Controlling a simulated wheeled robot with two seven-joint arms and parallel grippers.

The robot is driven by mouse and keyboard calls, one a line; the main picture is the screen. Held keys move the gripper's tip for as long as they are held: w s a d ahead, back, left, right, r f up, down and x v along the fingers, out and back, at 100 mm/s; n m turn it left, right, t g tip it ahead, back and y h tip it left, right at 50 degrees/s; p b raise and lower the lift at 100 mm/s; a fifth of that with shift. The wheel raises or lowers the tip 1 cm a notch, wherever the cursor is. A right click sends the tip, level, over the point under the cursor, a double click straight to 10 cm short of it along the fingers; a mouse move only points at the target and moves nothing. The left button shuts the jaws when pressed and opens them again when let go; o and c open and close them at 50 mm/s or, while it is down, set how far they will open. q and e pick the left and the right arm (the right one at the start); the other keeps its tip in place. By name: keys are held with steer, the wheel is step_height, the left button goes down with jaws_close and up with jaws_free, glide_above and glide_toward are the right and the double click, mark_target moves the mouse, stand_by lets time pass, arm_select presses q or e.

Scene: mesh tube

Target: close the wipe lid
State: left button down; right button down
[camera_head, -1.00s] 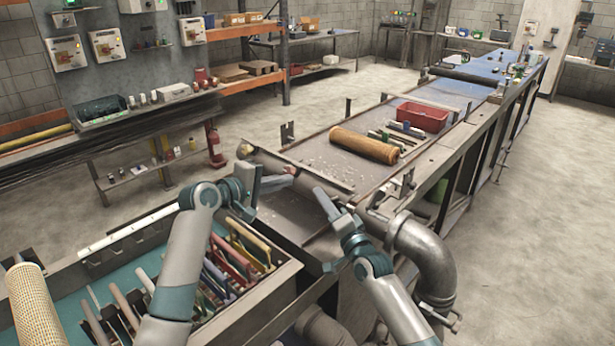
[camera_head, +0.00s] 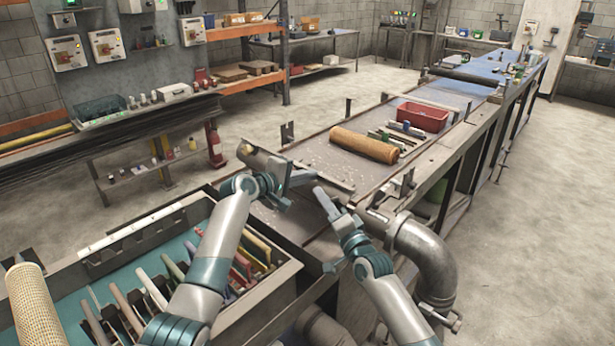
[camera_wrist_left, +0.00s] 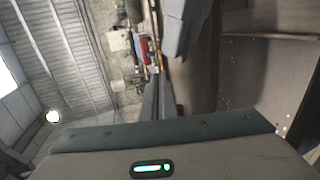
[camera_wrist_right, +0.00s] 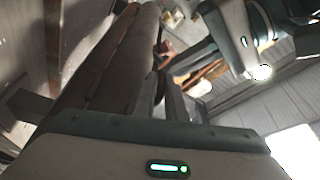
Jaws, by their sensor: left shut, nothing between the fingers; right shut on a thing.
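A long grey curved piece (camera_head: 265,162), which looks like the wipe lid, lies across the near end of the conveyor. I cannot tell from the head view how far it is open. My left gripper (camera_head: 308,177) is shut and empty, close to its right part and partly hiding it. In the left wrist view its fingers (camera_wrist_left: 153,75) have nothing between them. My right gripper (camera_head: 322,195) is shut, pointing at the lid's right part. In the right wrist view its fingers (camera_wrist_right: 161,75) are together beside a long brown rounded piece (camera_wrist_right: 115,60). What they grip is too small to make out.
An orange mesh roll (camera_head: 364,145) lies on the conveyor (camera_head: 330,160) with a red bin (camera_head: 422,117) beyond. A box of coloured-handled tools (camera_head: 135,230) and a mesh tube (camera_head: 35,305) are at lower left. A thick grey pipe (camera_head: 430,260) stands close right of my right arm.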

arm_select(q)
steer(key=shift+w+d+r, duration=0.1)
steer(key=shift+w+d, duration=0.2)
steer(key=shift+d, duration=0.05)
steer(key=shift+w+d, duration=0.2)
arm_select(e)
steer(key=c, duration=1.9)
jaws_free()
steer(key=shift+s, duration=0.1)
arm_select(q)
steer(key=shift+d, duration=0.1)
arm_select(e)
steer(key=shift+o, duration=0.3)
arm_select(q)
steer(key=shift+g+y, duration=0.3)
arm_select(e)
steer(key=shift+s+d, duration=0.1)
steer(key=v, duration=1.1)
steer(key=shift+s, duration=0.35)
